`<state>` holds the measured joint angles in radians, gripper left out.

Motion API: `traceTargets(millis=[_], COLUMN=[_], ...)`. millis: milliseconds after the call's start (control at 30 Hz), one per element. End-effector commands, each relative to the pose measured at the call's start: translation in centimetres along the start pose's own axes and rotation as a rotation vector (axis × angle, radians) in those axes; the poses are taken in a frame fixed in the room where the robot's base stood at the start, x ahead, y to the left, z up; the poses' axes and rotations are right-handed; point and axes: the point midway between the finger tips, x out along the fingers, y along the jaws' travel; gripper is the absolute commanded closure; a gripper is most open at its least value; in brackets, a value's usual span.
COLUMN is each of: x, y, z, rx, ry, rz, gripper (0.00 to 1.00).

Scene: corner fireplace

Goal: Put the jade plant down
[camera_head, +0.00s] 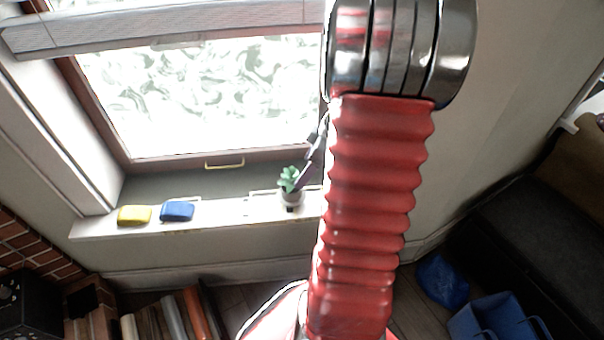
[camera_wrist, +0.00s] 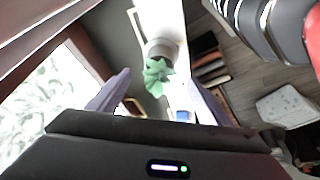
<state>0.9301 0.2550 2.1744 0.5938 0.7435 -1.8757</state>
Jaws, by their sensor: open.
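In the head view my gripper (camera_head: 306,172) is beside the plant's right side, partly hidden behind my red arm. The pot's right side is close to the fingers.
A yellow sponge-like block (camera_head: 134,215) and a blue one (camera_head: 177,211) lie on the sill to the left. The window (camera_head: 200,100) rises behind. Books (camera_head: 180,315) stand below; a blue bin (camera_head: 492,318) is at lower right.

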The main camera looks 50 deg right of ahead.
Motion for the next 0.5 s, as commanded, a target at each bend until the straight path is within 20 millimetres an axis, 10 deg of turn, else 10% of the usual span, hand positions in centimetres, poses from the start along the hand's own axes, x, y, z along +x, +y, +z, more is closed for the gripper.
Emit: traceTargets(millis=[500], x=[-1.23], y=[-0.04], z=[0.05], rx=[0.001], ry=[-0.001], rz=[0.000], gripper=[0.28])
